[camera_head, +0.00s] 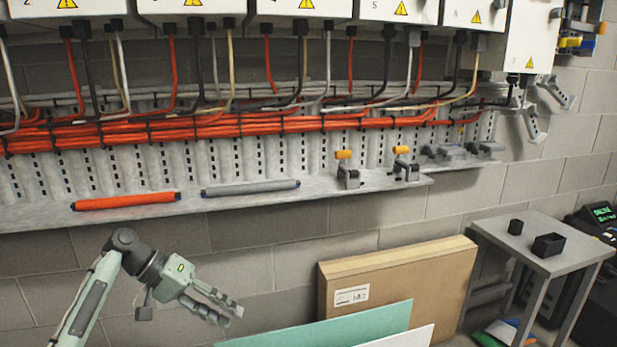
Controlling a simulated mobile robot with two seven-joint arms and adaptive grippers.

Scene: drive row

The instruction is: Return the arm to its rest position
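My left arm comes in from the lower left, with a pale green forearm (86,307) and a dark wrist joint (124,240). My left gripper (234,317) hangs in front of the block wall, below the shelf and left of the cardboard box. Its two grey fingers point right and slightly down. They run side by side with a gap between them, and nothing shows in the gap. My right gripper and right arm are not in view.
A metal shelf (350,190) holds an orange rod (125,201), a grey rod (250,188) and small clamps. Orange cables run above. A cardboard box (400,280), a green panel (320,325) and a small grey table (490,228) stand to the right.

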